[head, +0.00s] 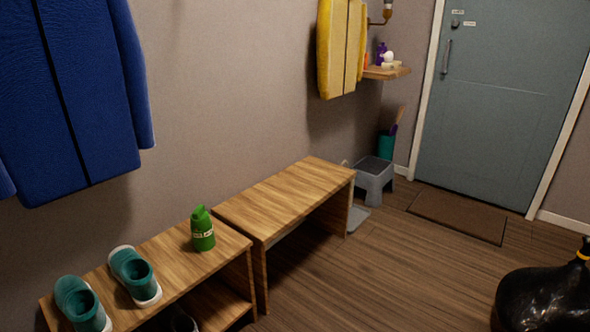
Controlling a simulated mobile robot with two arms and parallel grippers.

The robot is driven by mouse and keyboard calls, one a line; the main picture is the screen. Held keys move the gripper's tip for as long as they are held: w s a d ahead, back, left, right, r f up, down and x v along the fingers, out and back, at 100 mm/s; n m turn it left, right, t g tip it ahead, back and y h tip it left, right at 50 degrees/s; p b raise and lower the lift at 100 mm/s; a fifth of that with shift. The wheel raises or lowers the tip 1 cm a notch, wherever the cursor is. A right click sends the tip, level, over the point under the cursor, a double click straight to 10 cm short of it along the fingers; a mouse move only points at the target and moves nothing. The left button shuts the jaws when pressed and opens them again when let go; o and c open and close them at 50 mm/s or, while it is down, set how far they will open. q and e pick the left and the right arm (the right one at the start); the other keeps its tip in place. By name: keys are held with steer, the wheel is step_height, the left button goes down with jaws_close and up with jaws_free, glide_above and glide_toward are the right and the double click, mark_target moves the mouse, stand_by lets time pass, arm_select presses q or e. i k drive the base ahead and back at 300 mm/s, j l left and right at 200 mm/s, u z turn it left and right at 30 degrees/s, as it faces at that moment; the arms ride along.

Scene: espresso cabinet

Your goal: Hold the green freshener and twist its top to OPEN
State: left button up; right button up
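The green freshener (202,232) stands upright on the near wooden bench, close to its right end. It has a pale band with small markings around its middle, too small to read, and a green top (200,213) above. Nothing touches it. Neither of my grippers is in view.
Two green shoes, one (135,274) nearer the freshener and one (82,304) at the left, share the near bench (180,275). A longer bench (285,197) stands to its right. A black bag (545,298) sits on the floor at right. A blue jacket (75,90) hangs above.

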mark_target(200, 220)
steer(key=i+z, duration=0.25)
steer(key=i, duration=0.25)
steer(key=i+z, duration=0.3)
steer(key=i, duration=0.25)
steer(key=i+j+z, duration=0.25)
steer(key=i, duration=0.25)
steer(key=i+u, duration=0.15)
steer(key=i, duration=0.55)
steer(key=i+l+u, duration=0.15)
steer(key=i, duration=0.5)
steer(key=i+l+u, duration=0.15)
steer(key=i, duration=0.5)
steer(key=i+u, duration=0.1)
steer(key=u, duration=2.65)
